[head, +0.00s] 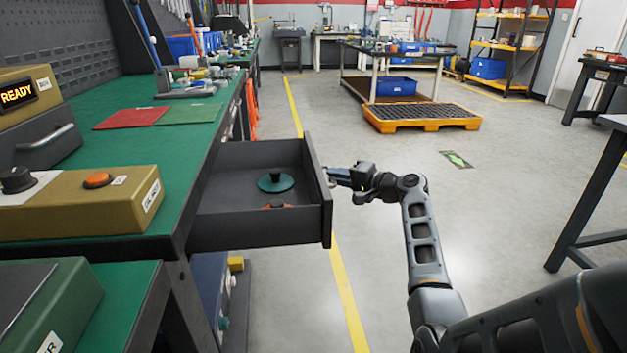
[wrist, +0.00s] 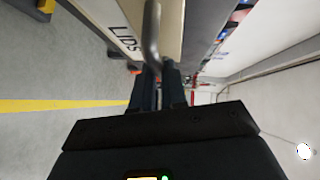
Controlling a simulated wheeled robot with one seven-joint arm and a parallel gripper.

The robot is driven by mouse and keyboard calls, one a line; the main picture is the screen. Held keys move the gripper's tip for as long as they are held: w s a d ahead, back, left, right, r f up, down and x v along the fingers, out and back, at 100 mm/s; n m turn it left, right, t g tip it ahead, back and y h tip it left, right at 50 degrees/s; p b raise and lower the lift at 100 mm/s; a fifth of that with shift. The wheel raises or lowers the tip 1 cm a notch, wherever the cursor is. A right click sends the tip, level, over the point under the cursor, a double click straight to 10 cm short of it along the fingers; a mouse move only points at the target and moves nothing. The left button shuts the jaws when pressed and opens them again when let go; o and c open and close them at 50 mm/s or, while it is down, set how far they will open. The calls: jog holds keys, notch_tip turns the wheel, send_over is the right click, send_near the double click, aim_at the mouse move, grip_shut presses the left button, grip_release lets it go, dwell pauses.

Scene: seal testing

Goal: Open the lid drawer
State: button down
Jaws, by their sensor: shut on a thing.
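The lid drawer (head: 316,190) stands pulled out from under the green-topped bench in the head view. Inside it lie a teal lid with a dark knob (head: 276,182) and, nearer, a partly hidden orange lid (head: 276,206). My gripper (head: 331,174) is at the outer side of the drawer front. In the wrist view my gripper (wrist: 158,75) is shut on the grey bar handle (wrist: 152,35) of the drawer front, which is marked "LIDS" (wrist: 125,38). The far ends of the fingers are partly hidden behind the handle.
The green bench top (head: 185,160) holds a tan box with an orange button (head: 98,180) and red and green mats (head: 130,117). An orange pallet (head: 420,116) stands farther off. A dark table leg (head: 590,200) is at the right.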

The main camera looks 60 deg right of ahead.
jog(key=shift+s+d+f, duration=0.1)
jog(key=shift+s+d, duration=0.4)
jog(key=shift+s, duration=0.2)
jog(key=shift+s+d+f, duration=0.1)
jog(key=shift+s+d, duration=0.4)
jog(key=shift+s, duration=0.15)
jog(key=c, duration=1.2)
grip_release()
jog(key=shift+r, duration=0.1)
jog(key=shift+o, duration=0.2)
jog(key=s+a+r+p, duration=0.1)
jog(key=s, duration=0.6)
jog(key=shift+s, duration=0.3)
